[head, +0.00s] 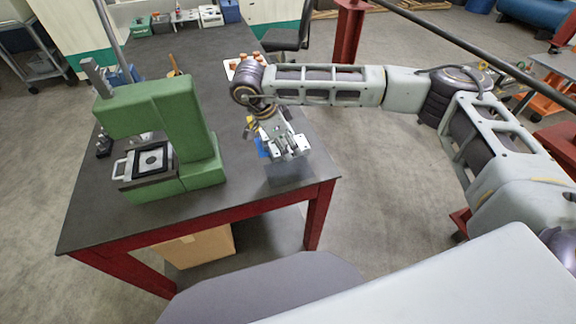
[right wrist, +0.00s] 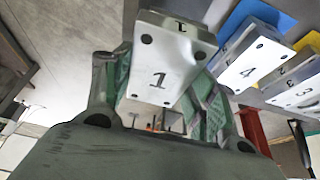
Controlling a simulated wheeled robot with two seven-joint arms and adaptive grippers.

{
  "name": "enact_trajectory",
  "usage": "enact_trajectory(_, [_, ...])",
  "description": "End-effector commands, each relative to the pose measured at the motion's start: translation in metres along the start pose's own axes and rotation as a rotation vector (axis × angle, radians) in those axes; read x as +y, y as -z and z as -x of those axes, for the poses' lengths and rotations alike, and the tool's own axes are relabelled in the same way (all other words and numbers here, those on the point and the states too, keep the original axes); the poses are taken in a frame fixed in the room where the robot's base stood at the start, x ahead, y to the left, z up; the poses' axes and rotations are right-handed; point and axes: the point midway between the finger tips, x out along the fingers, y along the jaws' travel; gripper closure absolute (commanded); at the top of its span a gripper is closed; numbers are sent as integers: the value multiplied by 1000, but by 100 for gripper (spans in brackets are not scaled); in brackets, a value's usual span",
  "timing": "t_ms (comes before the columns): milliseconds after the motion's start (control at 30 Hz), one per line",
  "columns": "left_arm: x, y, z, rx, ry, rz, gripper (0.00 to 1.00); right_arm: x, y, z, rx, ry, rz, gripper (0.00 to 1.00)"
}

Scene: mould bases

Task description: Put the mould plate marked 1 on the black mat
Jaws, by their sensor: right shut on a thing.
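The mould plate marked 1 (right wrist: 158,78) is a pale metal block with dark holes near its corners. In the right wrist view it sits between the two fingers of my right gripper (right wrist: 165,122), which is shut on it. In the head view my right gripper (head: 287,150) points down over the right front part of the table. I cannot make out the black mat for certain. A darker patch (head: 291,174) lies below the gripper, but I cannot tell whether it is the mat or a reflection. My left gripper is not in view.
A green press (head: 205,150) stands left on the dark table (head: 250,200).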

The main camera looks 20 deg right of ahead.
Motion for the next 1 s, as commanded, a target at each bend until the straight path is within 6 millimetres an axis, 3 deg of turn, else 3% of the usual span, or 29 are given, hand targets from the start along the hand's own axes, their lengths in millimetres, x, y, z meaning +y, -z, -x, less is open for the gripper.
enact_trajectory(400, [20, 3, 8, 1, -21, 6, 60, 0, -18, -43, 1, -1, 0, 86])
enact_trajectory(567, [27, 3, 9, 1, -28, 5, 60, 0, -19, -46, 0, 0, 0, 86])
enact_trajectory(833, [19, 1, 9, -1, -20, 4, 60, 0, -20, -48, 0, -1, 0, 86])
enact_trajectory(1000, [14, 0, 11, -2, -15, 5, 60, 1, -24, -59, 2, -2, 1, 86])
